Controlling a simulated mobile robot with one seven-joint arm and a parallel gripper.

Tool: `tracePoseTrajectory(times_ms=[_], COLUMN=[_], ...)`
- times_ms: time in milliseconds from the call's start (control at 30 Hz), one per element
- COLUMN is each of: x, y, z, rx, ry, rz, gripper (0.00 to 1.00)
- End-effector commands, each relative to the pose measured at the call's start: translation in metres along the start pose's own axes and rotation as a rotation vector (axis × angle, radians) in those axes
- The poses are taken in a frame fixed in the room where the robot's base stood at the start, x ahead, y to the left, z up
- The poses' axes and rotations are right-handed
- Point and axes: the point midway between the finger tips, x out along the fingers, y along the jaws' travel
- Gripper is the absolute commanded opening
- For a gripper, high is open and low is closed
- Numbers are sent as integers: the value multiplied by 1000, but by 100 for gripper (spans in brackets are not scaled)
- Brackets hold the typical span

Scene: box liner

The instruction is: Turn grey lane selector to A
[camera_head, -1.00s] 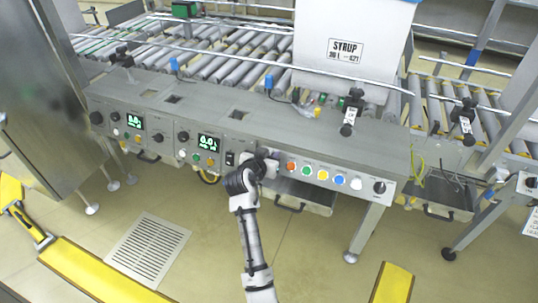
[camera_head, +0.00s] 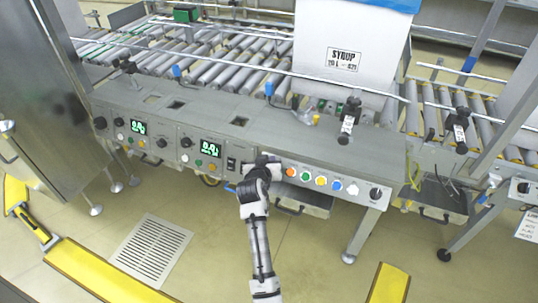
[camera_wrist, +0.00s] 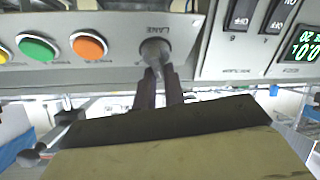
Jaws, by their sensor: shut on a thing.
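The grey lane selector (camera_wrist: 155,48) is a round knob on the grey panel, under the printed word LANE in the wrist view. My gripper (camera_wrist: 158,78) has its two dark fingers closed on the knob's lower part. In the head view my gripper (camera_head: 268,165) is against the front panel, just left of the coloured buttons, and my wrist hides the selector there. The position letters around the knob cannot be read, so I cannot tell which way it points.
An orange button (camera_wrist: 89,46) and a green button (camera_wrist: 38,48) sit beside the selector. Black rocker switches (camera_wrist: 243,14) and a lit display (camera_wrist: 302,45) are on its other side. The roller conveyor (camera_head: 225,60) runs behind the panel, with a SYRUP box (camera_head: 350,35) on it.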

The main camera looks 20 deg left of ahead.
Motion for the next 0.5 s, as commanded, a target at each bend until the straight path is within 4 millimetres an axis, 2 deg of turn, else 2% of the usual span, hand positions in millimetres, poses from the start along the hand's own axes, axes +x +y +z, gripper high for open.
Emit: tracePoseTrajectory(times_ms=[500], x=[-1], y=[0], z=[4], rx=[-342], ry=[-17], rz=[-170], gripper=[0])
